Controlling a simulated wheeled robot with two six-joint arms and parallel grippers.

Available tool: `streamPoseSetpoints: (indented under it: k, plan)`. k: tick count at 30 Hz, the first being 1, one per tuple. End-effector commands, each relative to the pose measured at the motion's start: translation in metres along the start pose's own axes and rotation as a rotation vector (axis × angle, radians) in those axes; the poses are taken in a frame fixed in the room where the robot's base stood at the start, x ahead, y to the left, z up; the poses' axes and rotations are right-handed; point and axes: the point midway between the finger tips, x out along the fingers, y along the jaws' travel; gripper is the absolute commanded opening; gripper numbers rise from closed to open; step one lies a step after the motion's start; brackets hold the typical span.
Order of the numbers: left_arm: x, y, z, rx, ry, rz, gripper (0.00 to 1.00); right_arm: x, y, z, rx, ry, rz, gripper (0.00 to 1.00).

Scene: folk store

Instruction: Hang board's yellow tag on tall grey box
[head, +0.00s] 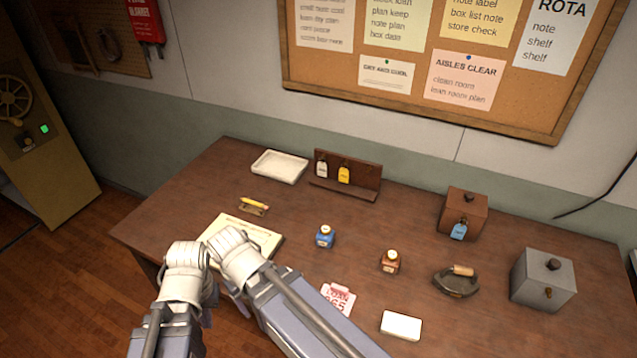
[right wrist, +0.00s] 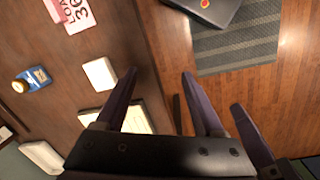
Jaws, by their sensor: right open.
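The yellow tag (head: 343,175) hangs on the small brown board (head: 361,180) at the back of the table, beside a white tag (head: 321,168). The grey box (head: 541,283) stands at the table's right, with a dark knob on top and a small brass-coloured peg on its front, which is bare. My left gripper (head: 187,256) and right gripper (head: 236,246) are close together over the front left of the table, far from the tag. The left one's fingers are hidden. In the right wrist view my right gripper (right wrist: 158,78) has its fingers apart with nothing between them.
A brown box (head: 466,212) carries a blue tag (head: 459,231). A blue bottle (head: 325,236), brown bottle (head: 390,262), iron-like object (head: 457,281), white block (head: 401,325) and pink-and-white card (head: 338,298) lie between. A white tray (head: 280,166) is at the back left.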

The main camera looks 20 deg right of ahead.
Motion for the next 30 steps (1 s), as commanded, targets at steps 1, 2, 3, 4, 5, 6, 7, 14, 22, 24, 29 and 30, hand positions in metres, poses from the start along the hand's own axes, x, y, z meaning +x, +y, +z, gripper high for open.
streamPoseSetpoints:
  k: [1,2,3,4,5,6,7,14,22,24,29,30]
  plan:
    - [0.005,0.001,0.000,0.000,0.000,0.000,0.00,0.005,-0.002,-0.007,0.019,0.020,-0.016,0.70]
    - [0.006,0.001,0.000,0.000,0.000,0.000,0.00,0.006,-0.003,-0.011,0.029,0.032,-0.025,0.70]
    - [0.008,0.001,-0.001,0.000,0.000,0.000,0.00,0.008,-0.004,-0.016,0.043,0.048,-0.036,0.70]
    - [0.009,0.001,-0.001,0.000,0.000,0.000,0.00,0.009,-0.005,-0.019,0.055,0.059,-0.046,0.70]
    - [0.011,0.001,-0.001,0.000,0.000,0.000,0.00,0.010,-0.006,-0.024,0.066,0.073,-0.057,0.70]
    - [0.013,0.001,-0.001,0.000,0.000,0.000,0.00,0.012,-0.007,-0.029,0.083,0.089,-0.069,0.70]
    - [0.014,0.002,-0.001,0.000,0.000,0.000,0.00,0.013,-0.007,-0.033,0.096,0.102,-0.080,0.70]
    - [0.032,0.003,-0.002,0.000,0.000,0.000,0.00,0.022,-0.015,-0.077,0.240,0.237,-0.200,0.70]
    - [0.068,0.006,-0.004,0.000,0.000,0.000,0.00,0.022,-0.012,-0.167,0.579,0.494,-0.476,0.70]
    - [0.083,0.008,-0.005,0.000,0.000,0.000,0.00,0.018,-0.002,-0.199,0.725,0.584,-0.595,0.70]
    - [0.122,0.012,-0.007,0.000,0.000,0.000,0.00,-0.007,0.059,-0.273,1.162,0.819,-0.958,0.70]
    - [0.131,0.013,-0.008,0.000,0.000,0.000,0.00,-0.014,0.082,-0.286,1.277,0.874,-1.057,0.70]
